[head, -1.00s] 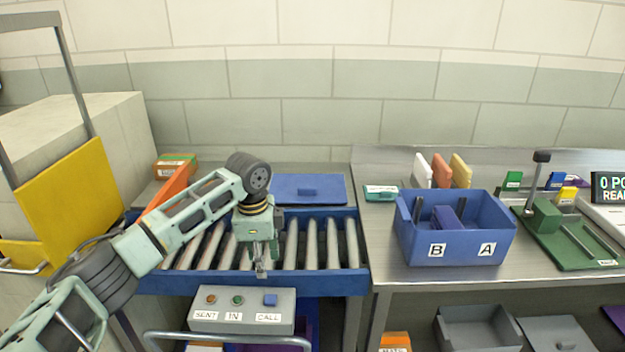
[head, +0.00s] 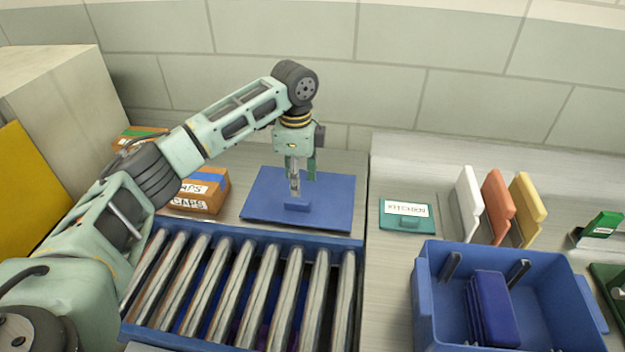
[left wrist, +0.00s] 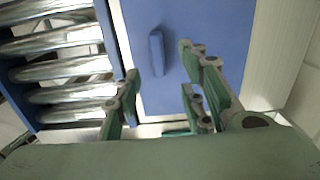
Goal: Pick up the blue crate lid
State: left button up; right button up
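The blue crate lid (head: 266,196) is a flat blue panel with a small raised blue handle (head: 297,205) near its front middle. It lies on the metal surface behind the roller conveyor. My left gripper (head: 296,188) points down over the lid, close above the handle. In the left wrist view the lid (left wrist: 205,35) fills the middle, and the handle (left wrist: 157,52) stands ahead of the gap between the parted fingers of my left gripper (left wrist: 160,85). Nothing is between these fingers. My right gripper is not in view.
The roller conveyor (head: 240,290) lies in front of the lid. A cardboard box (head: 195,192) is left of it. A green labelled lid (head: 407,215) and upright white, orange and yellow panels (head: 498,205) stand to the right, behind a blue crate (head: 430,300) holding dark blue items.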

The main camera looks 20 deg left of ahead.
aim_at(297, 200)
pick_arm(q)
jog(key=shift+w+f, duration=0.1)
jog(key=shift+f, duration=0.2)
jog(key=f, duration=0.2)
jog(key=f+p, duration=0.1)
jog(key=f, duration=0.1)
jog(key=f+p, duration=0.1)
jog(key=f, duration=0.1)
jog(key=shift+s+a, duration=0.2)
jog(key=shift+s, duration=0.2)
jog(key=shift+f, duration=0.5)
grip_shut()
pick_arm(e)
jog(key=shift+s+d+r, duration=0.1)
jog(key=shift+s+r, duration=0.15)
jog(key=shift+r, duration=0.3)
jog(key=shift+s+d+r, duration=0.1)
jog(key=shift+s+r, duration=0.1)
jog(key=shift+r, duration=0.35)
pick_arm(q)
jog(key=shift+w, duration=0.1)
